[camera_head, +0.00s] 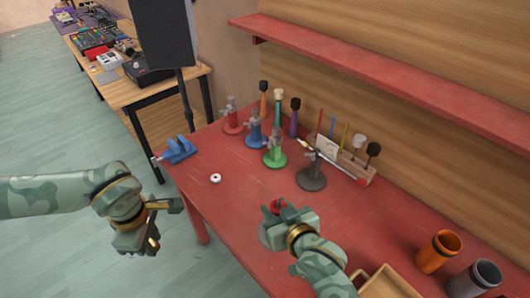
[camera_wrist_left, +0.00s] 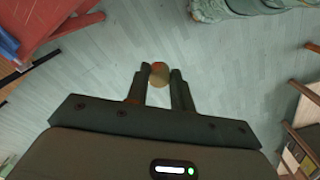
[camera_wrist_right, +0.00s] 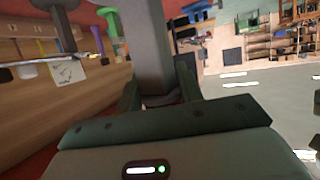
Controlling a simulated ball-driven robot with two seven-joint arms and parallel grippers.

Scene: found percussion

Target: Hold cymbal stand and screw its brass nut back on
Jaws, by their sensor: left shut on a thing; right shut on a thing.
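My left gripper (camera_head: 150,245) is off the table's left edge, over the floor. It is shut on a small round brass-coloured piece, the brass nut (camera_wrist_left: 159,76), seen between its fingertips in the left wrist view. My right gripper (camera_head: 272,225) is over the front part of the red table. It is shut on a thick grey post (camera_wrist_right: 150,45), seen upright between its fingers in the right wrist view; it looks like the cymbal stand. In the head view a small red top (camera_head: 277,206) shows at this gripper. The gripper hides the rest. Nut and post are far apart.
Red (camera_head: 232,118), blue (camera_head: 255,130), green (camera_head: 275,150) and dark grey (camera_head: 312,178) stands are behind my right gripper. A blue vise (camera_head: 178,149) sits at the table's left end. A white ring (camera_head: 215,178) lies on clear tabletop. Cups (camera_head: 437,252) stand at right.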

